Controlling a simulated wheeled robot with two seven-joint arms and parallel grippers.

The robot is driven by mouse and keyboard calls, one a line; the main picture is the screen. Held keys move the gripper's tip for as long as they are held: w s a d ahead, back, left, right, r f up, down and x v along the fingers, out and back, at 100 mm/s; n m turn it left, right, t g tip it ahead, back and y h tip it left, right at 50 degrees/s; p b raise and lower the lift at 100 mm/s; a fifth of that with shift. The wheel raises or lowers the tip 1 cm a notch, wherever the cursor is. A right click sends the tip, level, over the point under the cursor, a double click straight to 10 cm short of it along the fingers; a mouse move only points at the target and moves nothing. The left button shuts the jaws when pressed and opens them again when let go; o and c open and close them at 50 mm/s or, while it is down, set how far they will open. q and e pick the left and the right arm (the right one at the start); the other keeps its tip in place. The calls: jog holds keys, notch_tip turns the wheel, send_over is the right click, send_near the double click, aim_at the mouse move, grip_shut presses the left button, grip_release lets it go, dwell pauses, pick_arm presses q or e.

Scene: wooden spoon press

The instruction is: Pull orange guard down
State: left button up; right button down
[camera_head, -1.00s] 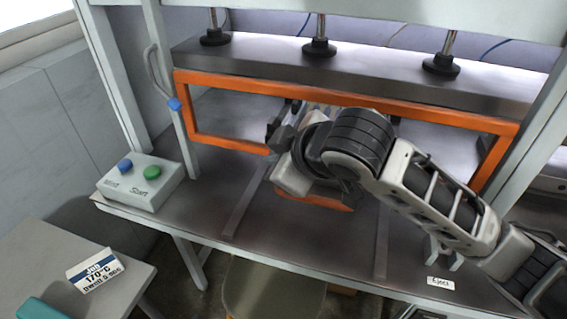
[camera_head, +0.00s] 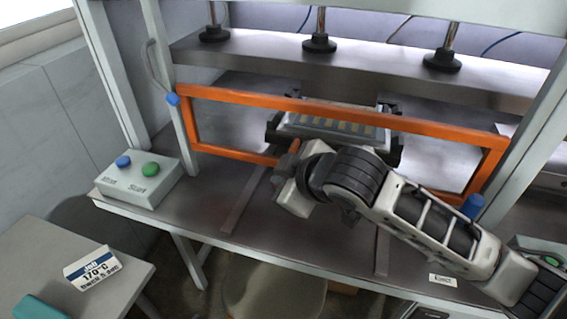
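The orange guard (camera_head: 340,107) is a rectangular frame across the front of the press. Its top bar and both ends show, and part of its bottom bar (camera_head: 235,155) is hidden behind my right arm. My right gripper (camera_head: 284,158) is at the bottom bar, left of the middle, beside a small orange piece (camera_head: 294,147). Its fingers are mostly hidden, so I cannot tell whether they are open or shut on the guard. My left gripper is out of view.
Behind the guard lies a dark tray with tan slots (camera_head: 330,128) under the press plate (camera_head: 340,65). A control box (camera_head: 140,180) with blue and green buttons stands at left. A job card (camera_head: 92,267) is on the side table. A blue cylinder (camera_head: 473,206) is at right.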

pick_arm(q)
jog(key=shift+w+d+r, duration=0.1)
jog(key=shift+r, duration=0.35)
pick_arm(e)
jog(key=shift+s+d+f, duration=0.1)
jog(key=shift+d+f, duration=0.05)
jog(key=shift+f, duration=0.3)
pick_arm(q)
jog(key=p, duration=0.1)
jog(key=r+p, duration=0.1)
jog(key=p, duration=0.1)
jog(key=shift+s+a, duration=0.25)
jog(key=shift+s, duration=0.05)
pick_arm(e)
jog(key=s+d+r, duration=0.3)
jog(key=s+r, duration=0.4)
jog(key=r, duration=0.3)
jog(key=shift+s+r, duration=0.4)
